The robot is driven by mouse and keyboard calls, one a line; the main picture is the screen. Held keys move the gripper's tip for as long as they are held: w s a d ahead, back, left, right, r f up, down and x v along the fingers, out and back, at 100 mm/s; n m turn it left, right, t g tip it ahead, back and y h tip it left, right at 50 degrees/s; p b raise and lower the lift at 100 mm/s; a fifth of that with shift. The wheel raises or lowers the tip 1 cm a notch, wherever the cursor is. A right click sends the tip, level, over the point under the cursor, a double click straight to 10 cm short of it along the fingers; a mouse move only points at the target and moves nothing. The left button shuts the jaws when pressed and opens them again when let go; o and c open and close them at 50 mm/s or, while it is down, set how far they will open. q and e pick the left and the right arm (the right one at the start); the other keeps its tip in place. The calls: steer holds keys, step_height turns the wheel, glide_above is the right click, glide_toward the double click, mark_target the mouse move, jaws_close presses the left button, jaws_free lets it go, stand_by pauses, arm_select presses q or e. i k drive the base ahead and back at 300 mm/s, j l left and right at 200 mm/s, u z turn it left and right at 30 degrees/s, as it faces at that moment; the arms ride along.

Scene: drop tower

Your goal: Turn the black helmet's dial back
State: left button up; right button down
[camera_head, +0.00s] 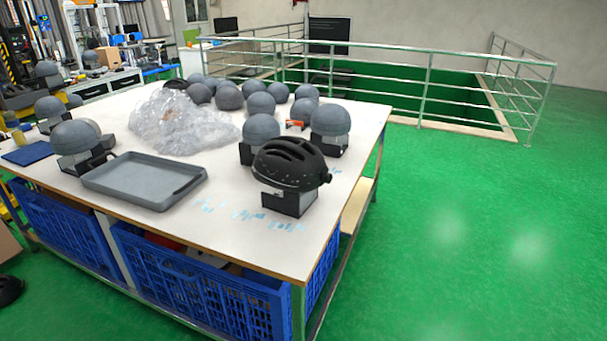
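The black helmet (290,162) sits on a small dark stand (288,202) near the front right corner of the white table (235,235). It has long vent slots on top. A small knob-like part (326,177) sticks out at its right end; I cannot tell for sure that this is the dial. Neither of my grippers is in view, and nothing touches the helmet from my side.
A grey tray (145,180) lies left of the helmet, with clear plastic wrap (180,122) behind it. Several grey domes on stands, such as one right behind the helmet (330,119), fill the back. Blue crates (200,290) stand under the table. Green floor (450,230) at right is free.

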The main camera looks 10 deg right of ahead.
mark_target(328, 177)
steer(key=i+l+u, duration=0.2)
steer(key=l, duration=0.45)
steer(key=i+l+u, duration=0.1)
steer(key=l+u, duration=0.15)
steer(key=l, duration=0.45)
steer(key=i+l+u, duration=0.2)
steer(key=l, duration=0.5)
steer(key=k, duration=0.1)
